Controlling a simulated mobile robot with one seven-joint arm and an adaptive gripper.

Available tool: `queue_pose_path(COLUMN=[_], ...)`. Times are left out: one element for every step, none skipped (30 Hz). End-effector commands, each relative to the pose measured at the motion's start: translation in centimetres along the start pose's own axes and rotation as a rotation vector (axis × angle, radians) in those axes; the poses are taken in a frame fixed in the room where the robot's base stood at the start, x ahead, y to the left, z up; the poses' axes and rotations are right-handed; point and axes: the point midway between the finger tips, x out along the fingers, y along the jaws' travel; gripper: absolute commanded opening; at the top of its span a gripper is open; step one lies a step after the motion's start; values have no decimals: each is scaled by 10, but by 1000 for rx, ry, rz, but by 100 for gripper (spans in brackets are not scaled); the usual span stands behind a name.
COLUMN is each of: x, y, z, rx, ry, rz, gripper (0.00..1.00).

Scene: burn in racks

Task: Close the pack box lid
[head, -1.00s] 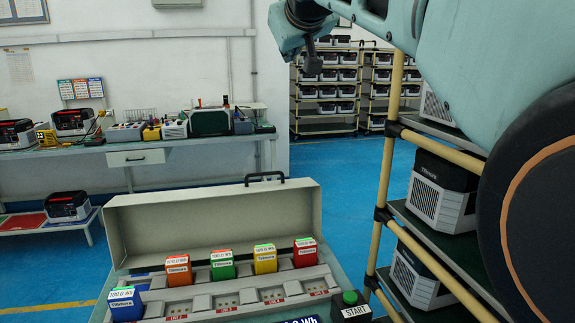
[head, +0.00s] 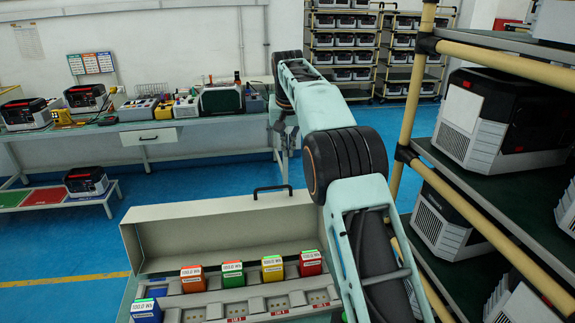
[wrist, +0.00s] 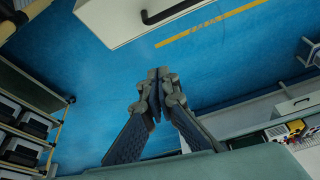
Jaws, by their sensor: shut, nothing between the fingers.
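The pack box lid (head: 205,226) stands open and upright at the back of the box, a pale beige panel with a black handle (head: 271,189) on its top edge. In the wrist view the lid (wrist: 113,17) is at the top, with its handle (wrist: 178,12) beside it. My gripper (wrist: 158,74) is shut and empty, over blue floor, apart from lid and handle. In the head view my arm reaches past the lid's right end, hiding part of it. The open box (head: 208,307) holds blue, orange, green, yellow and red packs.
A shelf rack (head: 407,110) with boxy units stands close on the right of my arm. A workbench (head: 110,141) with tools and devices runs along the back wall. More racks (head: 347,90) are at the back. Blue floor (head: 190,180) is clear between lid and bench.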

Motion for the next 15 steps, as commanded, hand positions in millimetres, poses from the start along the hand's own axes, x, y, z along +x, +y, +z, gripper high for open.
queue_pose_path(x=[2,4,7,10,13,18,22,28,36,41,48,57,63,69,78], y=[1,2,2,2,2,2,2,2,2,2,2,2,2,2,2], z=[1,1,2,2,2,2,3,3,3,3,4,4,4,4,3], rx=[7,9,10,10,10,10,10,9,9,9,9,9,9,9,8], ry=[-9,-13,-16,-16,-16,-16,-17,-18,-17,-17,-18,-18,-17,-18,-16], rz=[-2,-2,-3,-3,-3,-2,-2,-2,-1,-1,-1,-1,-1,-1,-1], gripper=[0,0,0,0,0,0,0,0,0,0,0,0,0,0,0])
